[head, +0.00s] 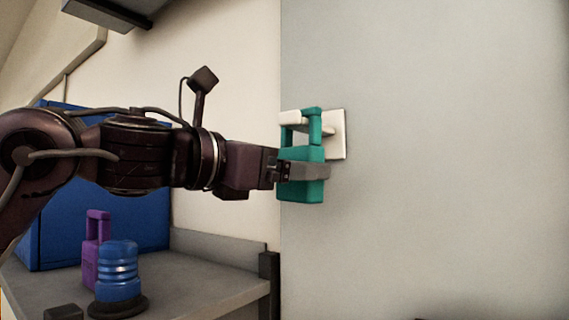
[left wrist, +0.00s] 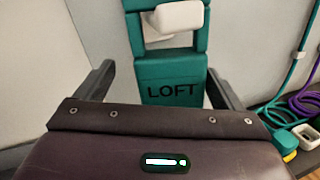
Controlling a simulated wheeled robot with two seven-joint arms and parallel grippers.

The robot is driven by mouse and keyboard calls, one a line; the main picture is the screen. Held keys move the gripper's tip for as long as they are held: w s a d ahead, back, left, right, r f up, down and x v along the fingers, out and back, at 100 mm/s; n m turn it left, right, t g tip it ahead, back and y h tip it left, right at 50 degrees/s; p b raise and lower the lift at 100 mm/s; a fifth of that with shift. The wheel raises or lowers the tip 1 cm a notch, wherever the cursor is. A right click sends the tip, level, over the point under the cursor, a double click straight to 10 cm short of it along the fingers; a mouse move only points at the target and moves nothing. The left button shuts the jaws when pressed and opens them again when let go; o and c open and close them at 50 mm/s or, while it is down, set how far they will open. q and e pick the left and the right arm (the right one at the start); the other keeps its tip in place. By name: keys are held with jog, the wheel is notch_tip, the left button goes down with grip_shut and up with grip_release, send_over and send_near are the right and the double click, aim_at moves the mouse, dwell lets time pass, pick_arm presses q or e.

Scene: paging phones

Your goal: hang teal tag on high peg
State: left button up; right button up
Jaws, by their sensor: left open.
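The teal tag (head: 301,158) has a block body and a square loop on top. Its loop is around the cream peg (head: 292,117) on the wall plate, and the tag hangs upright. In the left wrist view the tag (left wrist: 170,80) reads LOFT, and the peg end (left wrist: 178,18) shows through its loop. My left gripper (head: 302,171) is at the tag's body. In the left wrist view its fingers (left wrist: 165,88) stand apart on both sides of the tag, with gaps visible. My right gripper is not in view.
A purple tag (head: 97,255) and a blue ringed cylinder on a black base (head: 119,272) stand on the grey shelf (head: 215,275). A blue panel (head: 150,215) is behind them. Teal and purple cords (left wrist: 290,85) show at right in the wrist view. The grey wall right of the peg is clear.

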pick_arm(q)
jog(key=shift+a, duration=0.1)
jog(key=b+v, duration=0.4)
jog(key=v, duration=0.3)
jog(key=shift+s+a, duration=0.25)
